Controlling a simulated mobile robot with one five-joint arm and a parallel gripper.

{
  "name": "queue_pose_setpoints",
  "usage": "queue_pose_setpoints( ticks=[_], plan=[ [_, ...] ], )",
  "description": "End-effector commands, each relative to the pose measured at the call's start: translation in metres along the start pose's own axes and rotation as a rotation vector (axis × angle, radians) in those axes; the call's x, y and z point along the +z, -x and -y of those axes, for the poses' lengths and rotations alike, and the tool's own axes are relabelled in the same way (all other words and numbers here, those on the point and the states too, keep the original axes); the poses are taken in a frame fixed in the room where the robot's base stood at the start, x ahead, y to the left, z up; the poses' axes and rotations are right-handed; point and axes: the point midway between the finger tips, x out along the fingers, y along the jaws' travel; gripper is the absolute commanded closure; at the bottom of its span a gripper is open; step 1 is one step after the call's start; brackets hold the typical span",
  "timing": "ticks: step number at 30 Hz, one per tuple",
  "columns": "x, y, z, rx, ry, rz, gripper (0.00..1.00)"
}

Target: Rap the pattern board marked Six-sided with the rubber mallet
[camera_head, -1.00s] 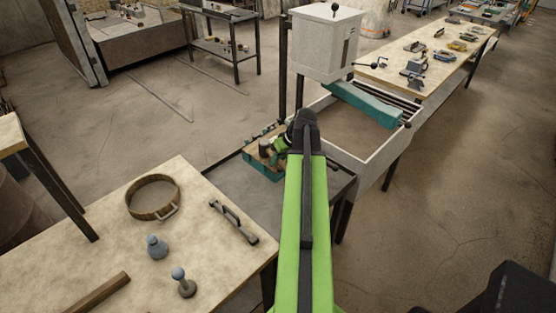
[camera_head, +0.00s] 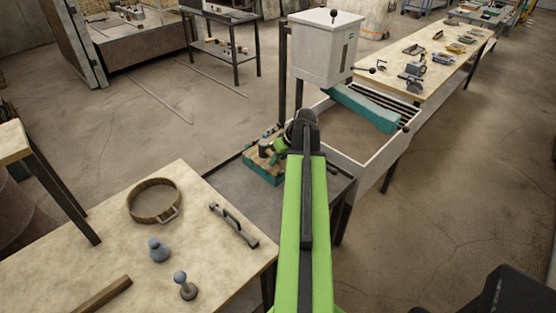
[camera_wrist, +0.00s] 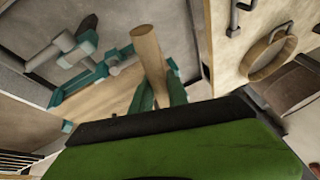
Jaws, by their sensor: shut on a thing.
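My gripper (camera_wrist: 162,88) has its green fingers closed around a light wooden shaft, which I take to be the handle of the rubber mallet (camera_wrist: 147,50). In the head view my gripper (camera_head: 280,146) is low over a wood-topped board with teal sides (camera_head: 264,176), partly hidden by my arm. A short dark cylinder stands out beside the fingers there; I cannot tell whether it is the mallet's head. The wrist view shows the board's pale wood (camera_wrist: 103,103) with teal and grey shapes on it. No Six-sided marking can be read.
A dark metal table (camera_head: 222,184) bears the board. A white box machine (camera_head: 325,45) stands over a sand-coloured tray right behind it. The front-left bench (camera_head: 110,235) holds a round wooden sieve (camera_head: 155,216), a handled bar (camera_head: 234,225) and two grey knobbed tools.

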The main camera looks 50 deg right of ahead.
Motion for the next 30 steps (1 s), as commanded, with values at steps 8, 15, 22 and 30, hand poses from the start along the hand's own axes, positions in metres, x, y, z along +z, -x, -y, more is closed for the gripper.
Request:
queue_pose_setpoints(
  ticks=[8, 15, 22, 30],
  plan=[
    [0.011, -0.028, -0.006, 0.0, 0.0, -0.001, 1.0],
    [0.006, -0.016, -0.003, 0.0, 0.001, 0.0, 1.0],
    [-0.004, 0.009, 0.003, -0.001, 0.001, 0.0, 1.0],
    [-0.002, 0.003, 0.002, -0.001, 0.001, -0.001, 1.0]
  ],
)
